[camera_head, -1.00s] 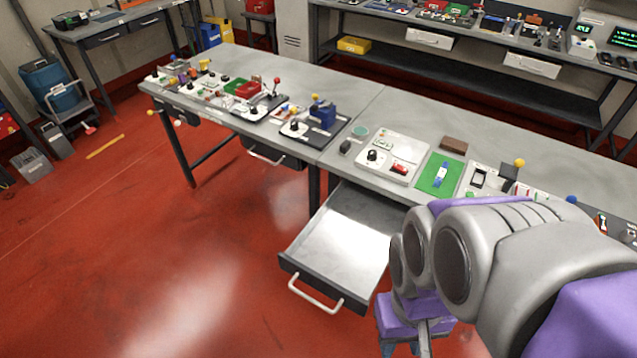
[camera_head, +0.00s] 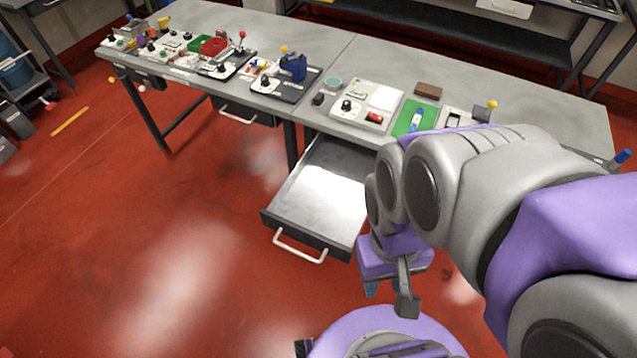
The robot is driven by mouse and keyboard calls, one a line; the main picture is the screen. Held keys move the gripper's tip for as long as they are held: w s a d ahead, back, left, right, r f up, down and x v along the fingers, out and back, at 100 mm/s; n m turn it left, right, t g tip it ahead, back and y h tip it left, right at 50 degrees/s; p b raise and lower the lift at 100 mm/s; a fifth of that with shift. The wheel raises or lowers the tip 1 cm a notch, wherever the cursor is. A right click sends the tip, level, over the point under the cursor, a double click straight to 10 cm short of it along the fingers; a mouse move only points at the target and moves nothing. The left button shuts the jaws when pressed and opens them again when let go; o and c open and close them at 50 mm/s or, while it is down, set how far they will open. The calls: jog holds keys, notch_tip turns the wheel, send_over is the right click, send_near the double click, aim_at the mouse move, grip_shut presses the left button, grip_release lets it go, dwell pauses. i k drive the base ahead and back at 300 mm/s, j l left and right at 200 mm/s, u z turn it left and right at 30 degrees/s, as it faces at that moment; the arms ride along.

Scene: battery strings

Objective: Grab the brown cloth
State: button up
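A small brown rectangular piece (camera_head: 428,90) lies on the workbench, behind the green mat; it may be the brown cloth, but it is too small to tell its material. My gripper (camera_head: 396,285) hangs over the floor in front of the bench, lower than the bench top and just right of the open drawer. It is well apart from the brown piece. My arm hides part of the gripper, and whether its fingers are open or shut cannot be made out.
An open, empty drawer (camera_head: 318,195) juts from the bench (camera_head: 330,65). The green mat (camera_head: 412,118), a white control panel (camera_head: 365,103), a blue vise (camera_head: 293,68) and switch boards stand along the bench's front. Clear red floor (camera_head: 130,240) lies to the left.

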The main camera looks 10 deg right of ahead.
aim_at(430, 92)
jog(key=i+j+u, duration=0.1)
jog(key=j+u, duration=0.15)
jog(key=i+j+u, duration=0.2)
jog(key=j, duration=0.2)
jog(key=j+u, duration=0.25)
jog(key=i+j+u, duration=0.5)
jog(key=i, duration=0.25)
jog(key=i+j+u, duration=0.2)
jog(key=i, duration=0.2)
jog(key=i+z, duration=0.3)
jog(key=z, duration=0.15)
jog(key=i+z, duration=0.3)
jog(key=z, duration=0.15)
jog(key=i+j+z, duration=0.2)
jog(key=z, duration=0.25)
jog(key=i+l+z, duration=0.1)
jog(key=z, duration=0.4)
jog(key=i+z, duration=0.25)
jog(key=z, duration=0.25)
jog(key=i+j+z, duration=0.15)
jog(key=z, duration=0.35)
jog(key=i+j+z, duration=0.15)
jog(key=z, duration=0.3)
jog(key=i+j+z, duration=0.1)
jog(key=i+z, duration=0.3)
jog(key=i+j+z, duration=0.25)
jog(key=i+z, duration=0.15)
jog(key=i, duration=0.2)
